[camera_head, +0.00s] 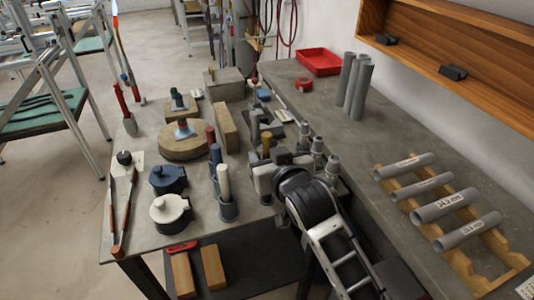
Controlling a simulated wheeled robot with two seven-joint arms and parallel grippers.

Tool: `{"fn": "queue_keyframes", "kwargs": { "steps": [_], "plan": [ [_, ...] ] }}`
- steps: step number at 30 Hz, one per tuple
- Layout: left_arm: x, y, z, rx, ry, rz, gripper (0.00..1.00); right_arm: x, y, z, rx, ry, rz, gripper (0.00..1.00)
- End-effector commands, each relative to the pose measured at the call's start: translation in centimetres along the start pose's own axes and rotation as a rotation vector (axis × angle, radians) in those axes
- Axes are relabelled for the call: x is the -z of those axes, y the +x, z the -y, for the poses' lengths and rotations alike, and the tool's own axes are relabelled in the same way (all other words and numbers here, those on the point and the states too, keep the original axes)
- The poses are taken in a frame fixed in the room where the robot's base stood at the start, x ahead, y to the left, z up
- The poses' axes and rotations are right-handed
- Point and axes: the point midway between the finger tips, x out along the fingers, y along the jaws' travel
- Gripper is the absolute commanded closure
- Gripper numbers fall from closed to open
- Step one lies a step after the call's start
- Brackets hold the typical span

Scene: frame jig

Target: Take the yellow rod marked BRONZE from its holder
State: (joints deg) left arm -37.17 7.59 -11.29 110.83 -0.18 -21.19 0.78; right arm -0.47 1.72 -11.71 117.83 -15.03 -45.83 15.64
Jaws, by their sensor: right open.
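A yellow rod (266,144) stands upright just beyond my right gripper; its lower part and holder are mostly hidden, and I cannot read any marking on it. My right gripper (262,180) is open, at the table's right side, close to the yellow rod; I cannot tell whether they touch. A cream rod (223,178) stands upright in a dark round holder (228,211) to the left of the gripper. A blue rod (215,155) and a red-brown rod (210,135) stand behind the cream one. My left gripper is out of view.
Two lidded pots, dark blue (167,179) and white (170,211), stand left of the rods. A round wooden block (183,147) sits behind them. Several grey fittings crowd the gripper's right. Grey tubes lie on a wooden rack (458,262) on the right bench.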

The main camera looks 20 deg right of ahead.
Motion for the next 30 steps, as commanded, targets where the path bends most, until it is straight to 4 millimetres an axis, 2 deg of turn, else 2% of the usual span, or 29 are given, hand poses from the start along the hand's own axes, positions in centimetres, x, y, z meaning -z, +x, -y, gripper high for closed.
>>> {"fn": "queue_keyframes", "kwargs": {
  "steps": [3, 6, 14, 19, 30],
  "plan": [
    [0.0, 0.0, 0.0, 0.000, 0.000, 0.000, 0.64, 0.2, 1.9, 0.0, -0.001, -0.001, 0.000, 0.54],
    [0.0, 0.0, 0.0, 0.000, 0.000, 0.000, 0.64, 0.2, 2.8, 0.0, -0.001, 0.000, 0.000, 0.54],
    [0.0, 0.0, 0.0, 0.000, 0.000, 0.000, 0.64, 0.2, 3.0, 0.0, 0.000, 0.001, 0.000, 0.54],
    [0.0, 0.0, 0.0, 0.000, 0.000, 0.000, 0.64, 0.2, 3.0, 0.0, 0.000, 0.000, 0.000, 0.98],
    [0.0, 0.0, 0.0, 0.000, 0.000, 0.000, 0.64, 0.8, 2.9, 0.0, 0.000, 0.001, -0.003, 1.00]
  ]
}}
